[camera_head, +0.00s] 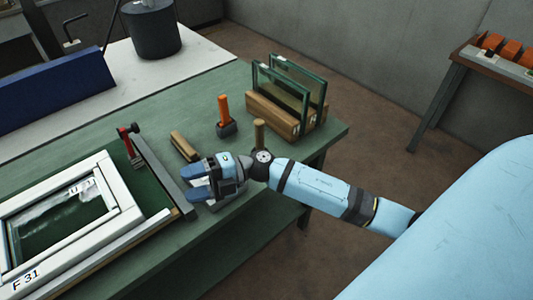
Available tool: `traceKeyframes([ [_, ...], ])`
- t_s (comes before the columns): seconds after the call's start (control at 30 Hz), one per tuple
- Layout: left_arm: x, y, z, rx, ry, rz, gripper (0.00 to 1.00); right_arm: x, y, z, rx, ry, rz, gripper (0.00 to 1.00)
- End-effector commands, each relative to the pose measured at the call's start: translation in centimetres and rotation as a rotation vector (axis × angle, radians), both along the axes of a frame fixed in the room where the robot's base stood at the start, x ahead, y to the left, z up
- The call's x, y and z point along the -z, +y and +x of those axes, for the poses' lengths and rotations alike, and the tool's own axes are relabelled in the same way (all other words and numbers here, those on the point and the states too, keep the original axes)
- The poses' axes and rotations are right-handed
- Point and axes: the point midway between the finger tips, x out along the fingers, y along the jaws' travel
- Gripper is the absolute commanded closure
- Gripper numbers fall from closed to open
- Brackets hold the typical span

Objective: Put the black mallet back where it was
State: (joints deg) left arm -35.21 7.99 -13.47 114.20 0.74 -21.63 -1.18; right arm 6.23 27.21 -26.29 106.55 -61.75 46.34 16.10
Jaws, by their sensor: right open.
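A mallet with a dark, blackish head (227,129) and an orange handle stands head down on the green bench, handle up. A wooden handle-like piece (259,132) rises behind my right wrist; its lower end is hidden, so I cannot tell what it belongs to. My right gripper (190,184) is open over the bench, its blue fingers pointing left, in front of a wooden block (184,147). It is apart from the orange-handled mallet, and I see nothing held between the fingers. My left gripper is out of view.
A white frame (124,200) lies at the left in a dark-edged fixture, with a red-and-black tool (130,145) beside it. A wooden rack (284,115) holds glass panes (312,88) at the back corner. A grey bucket (151,32) stands farther back. Bare green bench lies behind the mallet.

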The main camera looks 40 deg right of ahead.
Motion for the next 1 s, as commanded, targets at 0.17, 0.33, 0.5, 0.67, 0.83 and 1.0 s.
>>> traceKeyframes([
  [0.17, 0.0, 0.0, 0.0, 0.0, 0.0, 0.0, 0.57, 4.1, -2.5, -1.3, 0.457, 0.423, 0.405, 0.43],
  [0.33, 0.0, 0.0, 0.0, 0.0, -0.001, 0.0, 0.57, 13.2, -6.5, -5.8, 0.869, 0.93, 0.57, 0.43],
  [0.5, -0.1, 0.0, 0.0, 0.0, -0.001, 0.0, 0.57, 20.4, -7.8, -12.6, 1.098, 1.339, 0.585, 0.43],
  [0.67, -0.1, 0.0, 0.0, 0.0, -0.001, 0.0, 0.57, 22.8, -7.8, -15.9, 1.165, 1.508, 0.57, 0.43],
  [0.83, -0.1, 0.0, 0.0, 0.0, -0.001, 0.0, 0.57, 23.0, -7.8, -16.2, 1.17, 1.526, 0.567, 0.43],
  [1.0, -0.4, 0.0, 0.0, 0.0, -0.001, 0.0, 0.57, 22.7, -7.8, -16.2, 1.17, 1.524, 0.568, 0.43],
])
